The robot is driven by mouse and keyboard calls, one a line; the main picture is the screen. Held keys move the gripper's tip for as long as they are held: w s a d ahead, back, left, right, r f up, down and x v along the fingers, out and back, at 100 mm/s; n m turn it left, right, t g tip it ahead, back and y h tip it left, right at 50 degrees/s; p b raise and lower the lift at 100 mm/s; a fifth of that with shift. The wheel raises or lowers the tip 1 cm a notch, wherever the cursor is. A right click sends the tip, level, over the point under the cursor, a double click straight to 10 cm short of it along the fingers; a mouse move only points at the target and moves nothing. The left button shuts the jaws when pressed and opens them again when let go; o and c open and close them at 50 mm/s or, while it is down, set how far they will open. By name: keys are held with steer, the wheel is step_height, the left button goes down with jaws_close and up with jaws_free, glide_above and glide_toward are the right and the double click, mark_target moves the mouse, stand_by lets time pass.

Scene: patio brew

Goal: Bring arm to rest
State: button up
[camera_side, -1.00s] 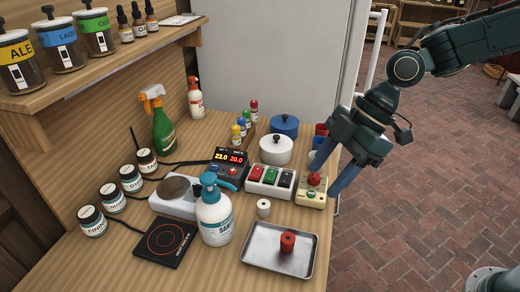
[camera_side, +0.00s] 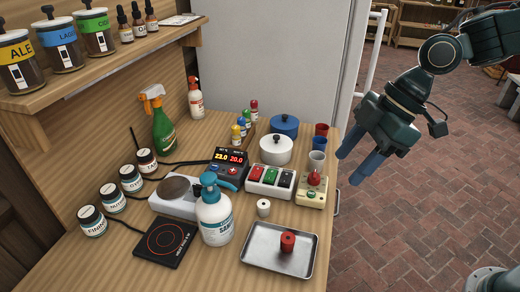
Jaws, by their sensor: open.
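My gripper (camera_side: 354,168) is at the right, past the right edge of the wooden table (camera_side: 105,262). Its two blue fingers are apart and point down and to the left. Nothing shows between them. It is clear of the beige box with a red knob (camera_side: 313,190), which stands to its left near the table edge. My arm reaches in from the upper right.
A metal tray (camera_side: 256,263) holds a red cylinder (camera_side: 287,242). A shelf (camera_side: 95,70) is at upper left. Open space over the brick floor (camera_side: 420,220) lies right.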

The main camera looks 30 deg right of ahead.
steer(key=s+d+r+m+t+h, duration=0.1)
steer(key=s+d+r+m+h, duration=0.1)
steer(key=s+d+m, duration=0.4)
steer(key=s+d+r+m+t+h, duration=0.2)
steer(key=s+d+m+h, duration=0.1)
steer(key=s+d+m, duration=0.4)
steer(key=shift+s+d+r, duration=0.35)
steer(key=shift+s+d, duration=0.25)
steer(key=shift+d, duration=0.25)
stand_by(0.7)
